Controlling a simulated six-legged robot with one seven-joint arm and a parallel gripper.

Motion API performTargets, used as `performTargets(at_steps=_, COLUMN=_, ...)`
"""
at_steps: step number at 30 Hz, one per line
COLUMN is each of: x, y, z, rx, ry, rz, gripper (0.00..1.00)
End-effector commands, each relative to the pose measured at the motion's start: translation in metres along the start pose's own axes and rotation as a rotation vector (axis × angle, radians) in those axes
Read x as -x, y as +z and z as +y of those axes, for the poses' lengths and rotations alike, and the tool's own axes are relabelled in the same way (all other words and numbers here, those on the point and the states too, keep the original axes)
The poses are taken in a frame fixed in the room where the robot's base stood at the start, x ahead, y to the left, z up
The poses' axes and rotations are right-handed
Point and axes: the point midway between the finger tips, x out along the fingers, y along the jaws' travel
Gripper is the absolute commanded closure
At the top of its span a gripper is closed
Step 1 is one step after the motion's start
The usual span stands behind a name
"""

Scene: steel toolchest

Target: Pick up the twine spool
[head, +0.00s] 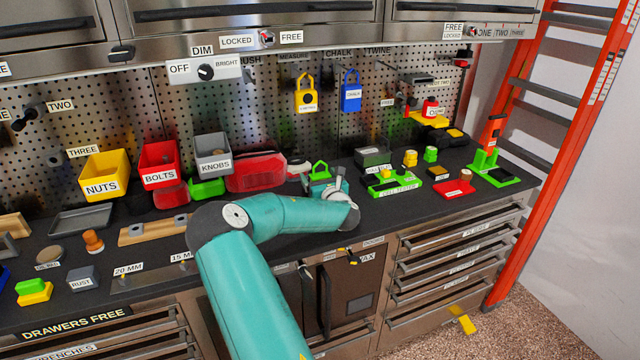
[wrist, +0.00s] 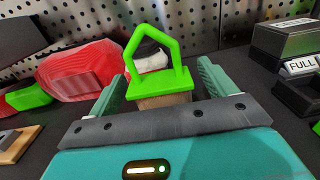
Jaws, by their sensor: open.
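What looks like the twine spool (wrist: 163,80) has a tan body under a green plate with a pointed green loop handle. It stands upright on the dark worktop in the wrist view. Its green loop also shows in the head view (head: 320,169), just beyond my arm's end. My gripper (wrist: 162,72) is open, with one teal finger on each side of the spool and gaps between. In the head view my gripper (head: 326,184) is low over the worktop. The lower part of the tan body is hidden behind my gripper's dark crossbar.
A red rounded object (wrist: 80,72) lies left of the spool. A white and black round item (wrist: 152,55) sits close behind it. A dark grey box (wrist: 290,40) stands to the right. The perforated back panel (head: 340,120) rises behind; bins (head: 105,176) stand further left.

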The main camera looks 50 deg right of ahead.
Motion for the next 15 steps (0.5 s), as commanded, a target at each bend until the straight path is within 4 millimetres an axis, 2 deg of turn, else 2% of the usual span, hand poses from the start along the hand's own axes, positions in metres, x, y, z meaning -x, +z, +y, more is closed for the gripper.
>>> performTargets(at_steps=3, x=-0.0126, y=-0.0004, z=0.0001, rx=0.0, ry=0.0, rz=0.0, gripper=0.16)
performTargets(at_steps=10, x=-0.0144, y=-0.0004, z=0.0003, rx=-0.001, ry=0.0, rz=0.0, gripper=0.16)
performTargets(at_steps=11, x=-0.0144, y=-0.0003, z=0.0003, rx=-0.001, ry=0.0, rz=0.0, gripper=0.2)
performTargets(at_steps=15, x=-0.0142, y=-0.0003, z=0.0003, rx=-0.001, ry=0.0, rz=0.0, gripper=0.48)
